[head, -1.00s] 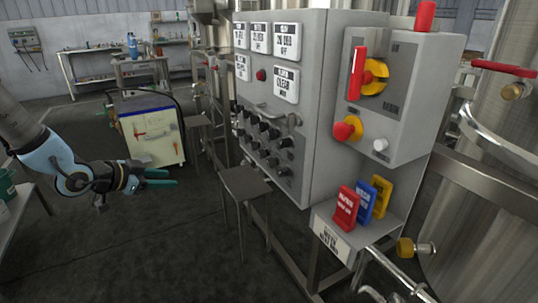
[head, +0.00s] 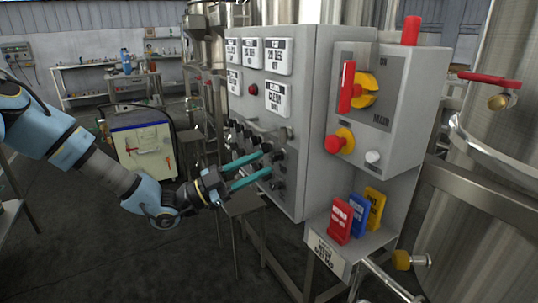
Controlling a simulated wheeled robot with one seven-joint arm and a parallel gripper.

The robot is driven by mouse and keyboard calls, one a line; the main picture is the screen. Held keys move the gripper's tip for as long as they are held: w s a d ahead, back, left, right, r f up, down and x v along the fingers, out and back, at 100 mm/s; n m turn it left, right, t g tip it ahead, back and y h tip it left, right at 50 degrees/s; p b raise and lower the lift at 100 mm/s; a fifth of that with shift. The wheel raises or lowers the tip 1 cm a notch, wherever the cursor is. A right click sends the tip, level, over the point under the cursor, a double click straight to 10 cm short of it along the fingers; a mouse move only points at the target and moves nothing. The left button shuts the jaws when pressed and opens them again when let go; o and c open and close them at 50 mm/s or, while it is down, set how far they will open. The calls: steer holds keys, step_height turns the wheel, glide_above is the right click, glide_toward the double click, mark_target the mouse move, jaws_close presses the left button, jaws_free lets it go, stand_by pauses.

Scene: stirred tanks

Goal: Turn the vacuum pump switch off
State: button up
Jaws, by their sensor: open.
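The grey control panel (head: 318,120) carries rows of small black knobs (head: 238,130) on its left face. Their labels are too small to read, so I cannot tell which one is the vacuum pump switch. My gripper (head: 267,163) has two teal fingers, spread apart and empty. In the head view its fingertips are in front of the right end of the knob rows, and I cannot tell whether they touch a knob. The fingers and wrist hide some of the lower knobs.
Red, blue and yellow tags (head: 357,214) stand on a shelf below. A small metal stool (head: 243,203) stands under my gripper. A steel tank (head: 480,180) is at right.

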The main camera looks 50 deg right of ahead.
mark_target(273, 158)
steer(key=shift+p+x, duration=0.35)
steer(key=shift+x, duration=1.4)
jaws_close()
